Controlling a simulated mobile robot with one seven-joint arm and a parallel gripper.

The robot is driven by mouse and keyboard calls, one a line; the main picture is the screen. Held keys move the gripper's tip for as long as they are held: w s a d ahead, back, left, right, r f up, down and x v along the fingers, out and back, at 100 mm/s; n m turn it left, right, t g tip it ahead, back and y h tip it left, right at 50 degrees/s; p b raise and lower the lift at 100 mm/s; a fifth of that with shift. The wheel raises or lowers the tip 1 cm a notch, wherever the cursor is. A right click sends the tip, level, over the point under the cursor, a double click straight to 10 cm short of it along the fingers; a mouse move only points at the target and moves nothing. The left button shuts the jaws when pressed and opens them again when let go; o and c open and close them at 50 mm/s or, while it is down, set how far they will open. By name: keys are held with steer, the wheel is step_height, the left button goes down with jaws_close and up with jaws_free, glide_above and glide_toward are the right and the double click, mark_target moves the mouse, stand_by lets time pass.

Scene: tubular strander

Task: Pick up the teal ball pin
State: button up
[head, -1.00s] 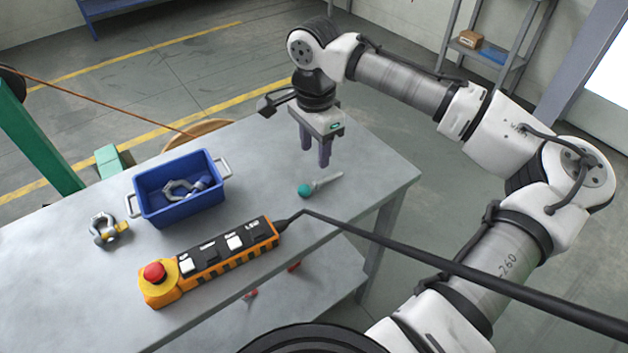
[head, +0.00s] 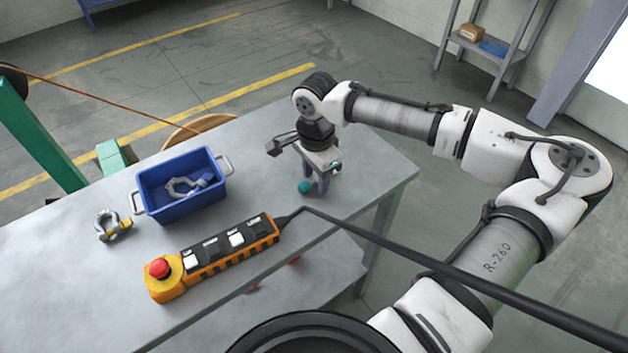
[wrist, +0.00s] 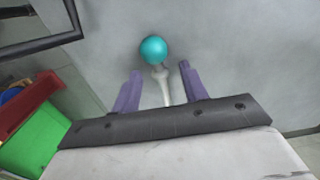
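The teal ball pin lies on the grey table; its teal ball (head: 305,187) shows just left of my gripper in the head view. In the wrist view the ball (wrist: 153,50) is beyond the fingertips, and its pale shank (wrist: 162,84) runs back between the two fingers. My gripper (head: 317,190) is low over the table at the pin. In the wrist view my gripper (wrist: 160,70) is open, with a gap on each side of the shank. The shank is mostly hidden behind the fingers in the head view. I cannot tell whether the fingertips touch the table.
A blue bin (head: 182,205) with a shackle (head: 186,187) inside stands to the left. Another shackle (head: 112,226) lies farther left. An orange control pendant (head: 215,257) with a red button lies in front, its black cable crossing to the right. The table's right edge is near my gripper.

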jaws_close()
steer(key=shift+r, duration=0.1)
